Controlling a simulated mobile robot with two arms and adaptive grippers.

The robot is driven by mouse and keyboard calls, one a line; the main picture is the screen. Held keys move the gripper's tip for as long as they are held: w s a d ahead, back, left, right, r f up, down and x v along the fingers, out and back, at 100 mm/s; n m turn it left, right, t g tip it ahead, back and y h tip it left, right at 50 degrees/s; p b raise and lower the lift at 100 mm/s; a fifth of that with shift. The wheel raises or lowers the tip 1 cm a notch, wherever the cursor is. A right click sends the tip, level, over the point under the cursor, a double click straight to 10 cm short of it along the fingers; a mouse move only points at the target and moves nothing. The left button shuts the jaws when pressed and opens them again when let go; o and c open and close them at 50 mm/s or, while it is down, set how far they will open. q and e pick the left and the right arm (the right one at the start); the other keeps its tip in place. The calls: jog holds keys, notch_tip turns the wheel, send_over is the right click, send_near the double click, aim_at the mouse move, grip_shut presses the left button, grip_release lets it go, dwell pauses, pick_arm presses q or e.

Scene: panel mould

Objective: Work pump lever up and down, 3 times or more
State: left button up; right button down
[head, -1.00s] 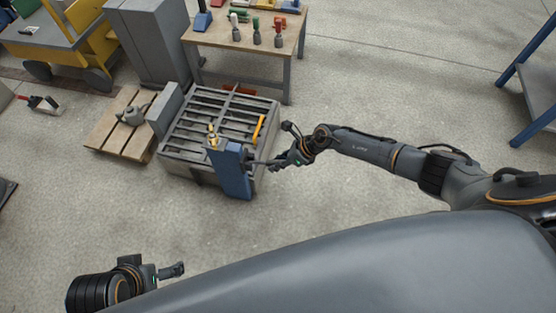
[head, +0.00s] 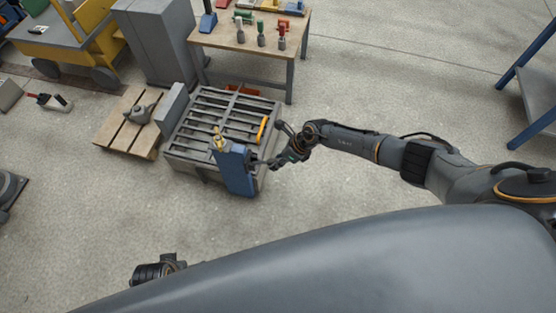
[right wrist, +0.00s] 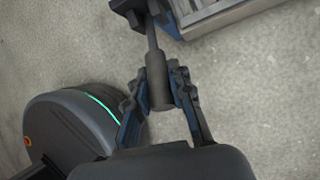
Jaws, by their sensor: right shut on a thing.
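The pump is a blue upright box (head: 236,170) at the front of the grey slatted panel mould (head: 190,151) in the head view. Its lever (right wrist: 158,80) shows in the right wrist view as a thin dark rod ending in a thick dark grip. My right gripper (right wrist: 160,92) is shut on that grip, with a finger on each side. In the head view the right gripper (head: 272,162) is just right of the pump, and the lever there is small and partly hidden. My left gripper's fingers are not visible; only part of my left wrist shows at the bottom left.
A wooden pallet (head: 118,142) with a grey part (head: 141,113) lies left of the mould. A workbench (head: 231,37) with several coloured tools stands behind it, next to a grey cabinet (head: 157,40). A blue-framed rack (head: 540,95) is at far right. Floor between is clear.

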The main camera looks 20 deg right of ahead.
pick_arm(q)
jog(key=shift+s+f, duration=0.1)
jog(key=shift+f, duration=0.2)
pick_arm(e)
jog(key=shift+r, duration=0.1)
jog(key=c, duration=1.2)
grip_release()
jog(key=shift+o, duration=0.2)
jog(key=shift+d+r, duration=0.35)
jog(key=shift+r, duration=0.2)
jog(key=v, duration=1)
jog(key=shift+r, duration=0.35)
jog(key=shift+s+a, duration=0.1)
